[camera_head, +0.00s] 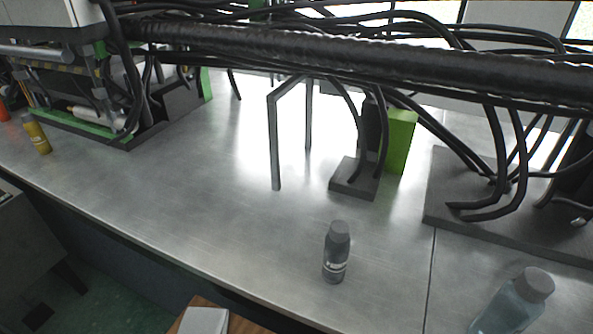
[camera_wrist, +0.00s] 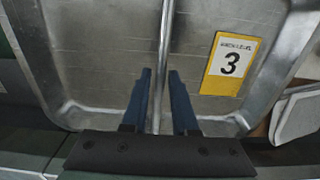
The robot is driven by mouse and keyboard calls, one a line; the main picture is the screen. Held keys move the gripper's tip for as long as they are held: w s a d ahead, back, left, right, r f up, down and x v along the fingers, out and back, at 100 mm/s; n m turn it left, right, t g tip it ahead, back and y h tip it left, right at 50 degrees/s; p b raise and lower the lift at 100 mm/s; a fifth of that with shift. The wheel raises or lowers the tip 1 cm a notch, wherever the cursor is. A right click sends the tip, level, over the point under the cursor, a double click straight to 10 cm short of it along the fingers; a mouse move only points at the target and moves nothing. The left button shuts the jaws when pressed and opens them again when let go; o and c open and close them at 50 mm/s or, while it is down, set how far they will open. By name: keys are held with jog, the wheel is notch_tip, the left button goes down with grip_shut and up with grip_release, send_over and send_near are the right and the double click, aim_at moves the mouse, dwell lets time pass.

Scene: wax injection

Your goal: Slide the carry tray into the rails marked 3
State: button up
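In the wrist view, a shallow grey metal tray (camera_wrist: 100,50) with raised, rounded edges fills most of the picture. A yellow-bordered white label with a black 3 (camera_wrist: 229,64) is on its right part. A thin metal bar (camera_wrist: 164,35) runs lengthwise down the middle of the picture. My gripper (camera_wrist: 160,73) has two blue fingers, one on each side of the bar, with a narrow gap showing on both sides. Whether the bar belongs to the tray is not clear. My gripper and the tray are not seen in the head view, and I cannot make out marked rails.
A metal bench (camera_head: 180,180) carries a dark bottle (camera_head: 337,252), a clear bluish bottle (camera_head: 515,302) and a yellow bottle (camera_head: 36,133). A bent metal frame (camera_head: 274,140) and green block (camera_head: 401,140) stand farther back. Thick black cables (camera_head: 350,55) cross above. The bench's left-middle is clear.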

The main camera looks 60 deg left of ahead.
grip_shut()
jog(key=shift+r, duration=0.1)
dwell(1.0)
